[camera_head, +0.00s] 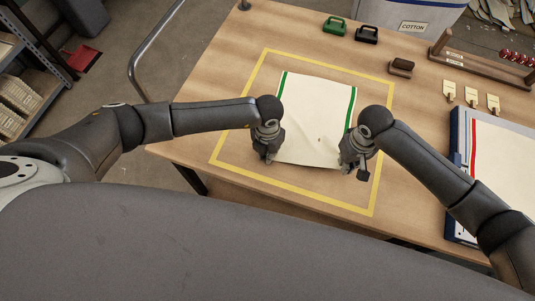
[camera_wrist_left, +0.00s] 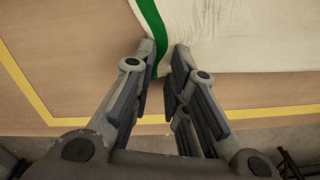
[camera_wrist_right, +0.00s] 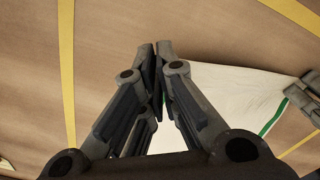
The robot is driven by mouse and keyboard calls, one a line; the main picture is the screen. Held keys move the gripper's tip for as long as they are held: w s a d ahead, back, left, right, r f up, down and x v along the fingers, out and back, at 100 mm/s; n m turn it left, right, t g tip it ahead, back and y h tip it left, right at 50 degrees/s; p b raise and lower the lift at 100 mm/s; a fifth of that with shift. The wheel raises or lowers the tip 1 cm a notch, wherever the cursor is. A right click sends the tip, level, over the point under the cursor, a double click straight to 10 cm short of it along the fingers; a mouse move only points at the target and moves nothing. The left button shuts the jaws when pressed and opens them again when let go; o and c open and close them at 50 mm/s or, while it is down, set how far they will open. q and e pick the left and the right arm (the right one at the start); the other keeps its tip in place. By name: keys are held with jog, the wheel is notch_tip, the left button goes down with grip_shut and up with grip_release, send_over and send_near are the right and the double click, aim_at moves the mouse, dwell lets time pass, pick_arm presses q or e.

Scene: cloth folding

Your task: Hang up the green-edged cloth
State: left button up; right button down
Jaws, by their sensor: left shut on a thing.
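The cream cloth with green side edges (camera_head: 312,128) lies on the table, its near edge toward me. My left gripper (camera_head: 265,158) is at its near left corner. In the left wrist view its fingers (camera_wrist_left: 166,78) are closed around the cloth beside the green edge (camera_wrist_left: 153,25). My right gripper (camera_head: 352,172) is at the near right corner, covering it. In the right wrist view its fingertips (camera_wrist_right: 155,52) are close together, with the cloth (camera_wrist_right: 225,95) beside and behind the fingers. Whether any cloth is between these tips is not clear.
A yellow taped outline (camera_head: 235,98) surrounds the cloth on the wooden table (camera_head: 205,135). Green (camera_head: 334,26) and black (camera_head: 367,34) clip-like objects lie at the back. A wooden rack with red parts (camera_head: 480,68), several pale tags (camera_head: 471,96) and a blue-sided tray (camera_head: 454,150) are right.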

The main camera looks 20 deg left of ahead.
pick_arm(q)
jog(key=shift+s+a+f, duration=0.1)
grip_shut()
pick_arm(e)
jog(key=shift+d, duration=0.1)
pick_arm(q)
notch_tip(320, 180, up, 4)
jog(key=shift+a+r, duration=0.1)
jog(key=shift+r, duration=0.45)
